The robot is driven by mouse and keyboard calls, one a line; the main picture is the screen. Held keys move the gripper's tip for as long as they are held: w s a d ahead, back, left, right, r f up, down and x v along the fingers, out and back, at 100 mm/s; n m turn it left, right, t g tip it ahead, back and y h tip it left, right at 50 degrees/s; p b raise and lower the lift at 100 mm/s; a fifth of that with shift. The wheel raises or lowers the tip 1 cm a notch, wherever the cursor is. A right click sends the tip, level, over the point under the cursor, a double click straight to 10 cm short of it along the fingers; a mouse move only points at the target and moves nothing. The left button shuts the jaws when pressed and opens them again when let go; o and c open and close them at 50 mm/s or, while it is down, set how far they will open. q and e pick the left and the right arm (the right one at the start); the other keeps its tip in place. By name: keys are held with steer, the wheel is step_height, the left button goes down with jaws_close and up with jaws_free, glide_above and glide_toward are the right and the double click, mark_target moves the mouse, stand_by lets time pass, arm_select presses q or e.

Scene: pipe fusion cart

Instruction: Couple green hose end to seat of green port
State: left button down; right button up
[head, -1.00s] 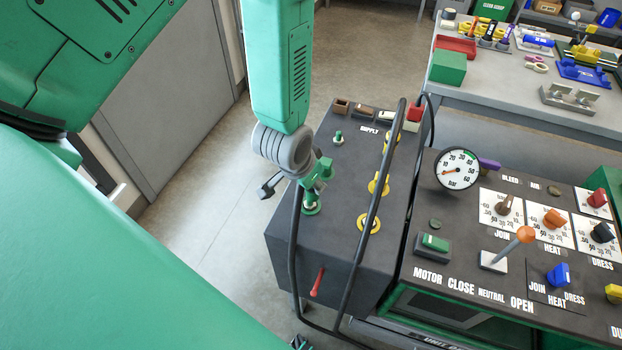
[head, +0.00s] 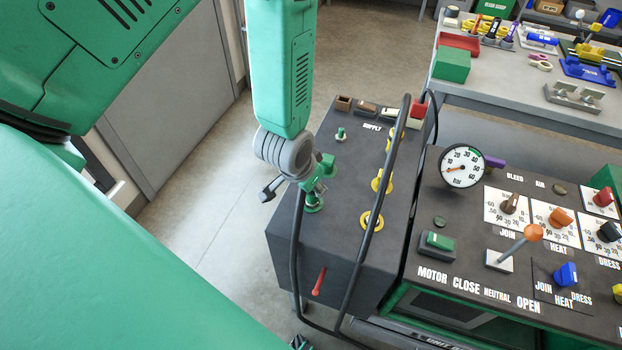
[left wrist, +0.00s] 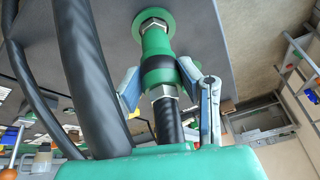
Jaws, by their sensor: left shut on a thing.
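The green hose end (left wrist: 157,58) is held in my left gripper (left wrist: 168,88), whose fingers close on it from both sides in the left wrist view. Its far end meets the round green port (left wrist: 152,20) on the dark panel; I cannot tell whether it is fully on the seat. In the head view my left gripper (head: 322,170) is just above the green port (head: 313,203) at the left of the supply box. A black hose (head: 296,255) hangs down from it. My right gripper is not in view.
The dark supply box (head: 340,245) also carries yellow ports (head: 372,220) and a red lever (head: 318,281). Another black hose (head: 374,215) arches over its right side. The control panel (head: 450,225) with a gauge (head: 462,167) stands at right. Open floor lies left of the box.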

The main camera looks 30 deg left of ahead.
arm_select(q)
steer(key=shift+d+f, duration=0.2)
steer(key=shift+f, duration=0.25)
steer(key=c, duration=1)
jaws_free()
steer(key=shift+c, duration=0.2)
steer(key=shift+d+r, duration=0.1)
steer(key=shift+r, duration=0.2)
steer(key=v, duration=1.1)
steer(key=shift+d+r, duration=0.15)
steer(key=shift+r, duration=0.1)
steer(key=shift+s, duration=0.1)
